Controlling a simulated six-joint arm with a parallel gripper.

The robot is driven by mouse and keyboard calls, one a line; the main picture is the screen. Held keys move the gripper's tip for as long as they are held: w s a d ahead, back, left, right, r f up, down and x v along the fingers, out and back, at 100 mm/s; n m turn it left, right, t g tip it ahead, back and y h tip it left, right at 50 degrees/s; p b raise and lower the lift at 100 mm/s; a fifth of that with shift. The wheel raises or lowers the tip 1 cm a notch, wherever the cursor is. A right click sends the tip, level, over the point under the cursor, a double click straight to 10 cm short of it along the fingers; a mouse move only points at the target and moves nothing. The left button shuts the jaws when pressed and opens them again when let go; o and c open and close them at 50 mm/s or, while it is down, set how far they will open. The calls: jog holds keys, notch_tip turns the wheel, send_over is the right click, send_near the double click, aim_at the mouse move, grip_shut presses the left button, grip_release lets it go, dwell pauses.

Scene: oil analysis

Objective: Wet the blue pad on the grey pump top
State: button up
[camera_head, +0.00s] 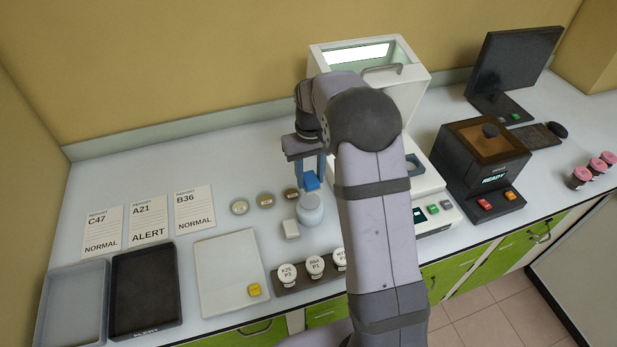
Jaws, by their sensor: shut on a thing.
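My gripper (311,174) points down with its fingers shut on a small blue pad (311,181). The pad is directly above or just behind a round, pale grey pump bottle (310,210). The pump's grey top (310,200) lies just below the pad in the picture. From this angle I cannot tell whether pad and top touch. My arm hides part of the bench to the right of the pump.
A small white block (290,229) stands left of the pump. Labelled round dishes (240,206) are behind it, and a rack of capped jars (292,285) is in front. A white instrument (436,197) stands right of my arm. A white mat (222,270) lies left.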

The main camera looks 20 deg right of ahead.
aim_at(310, 201)
jog(key=shift+f, duration=0.2)
jog(key=shift+f+b, duration=2.45)
jog(key=shift+f, duration=0.4)
jog(key=shift+f+b, duration=0.55)
jog(key=shift+f, duration=0.5)
jog(key=shift+s, duration=0.1)
jog(key=shift+r+p, duration=2.95)
jog(key=shift+r, duration=0.65)
jog(key=s+a+f+b, duration=0.1)
jog(key=s+a+f, duration=0.1)
jog(key=s, duration=0.3)
jog(key=s+a+f+b, duration=0.1)
jog(key=s+a+f, duration=0.1)
jog(key=s, duration=0.3)
jog(key=shift+s+a+f+m, duration=0.3)
jog(key=shift+s+a+f, duration=0.1)
jog(key=shift+a, duration=0.1)
